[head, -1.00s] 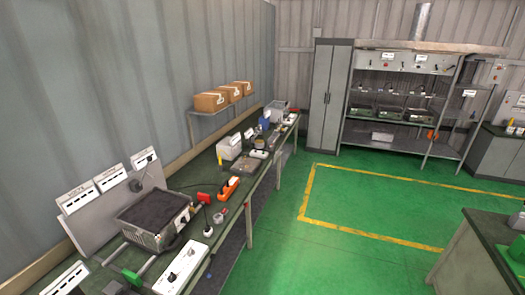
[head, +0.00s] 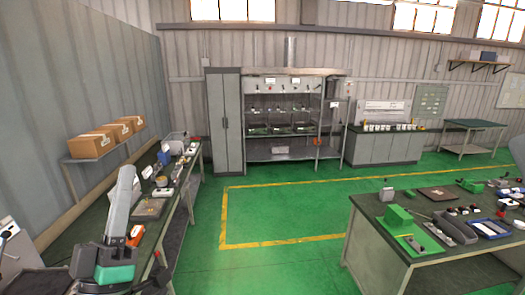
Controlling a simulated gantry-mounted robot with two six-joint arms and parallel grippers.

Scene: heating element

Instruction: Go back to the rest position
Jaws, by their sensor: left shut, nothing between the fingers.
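My left arm rises at the lower left in the head view, in front of the long workbench (head: 182,206). It shows a grey upright link and a teal-and-grey joint. My right gripper is not in view.
Boxes (head: 90,145) sit on a wall shelf. A second bench (head: 375,246) with a green device (head: 398,216) and trays stands at right. The green floor between is clear.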

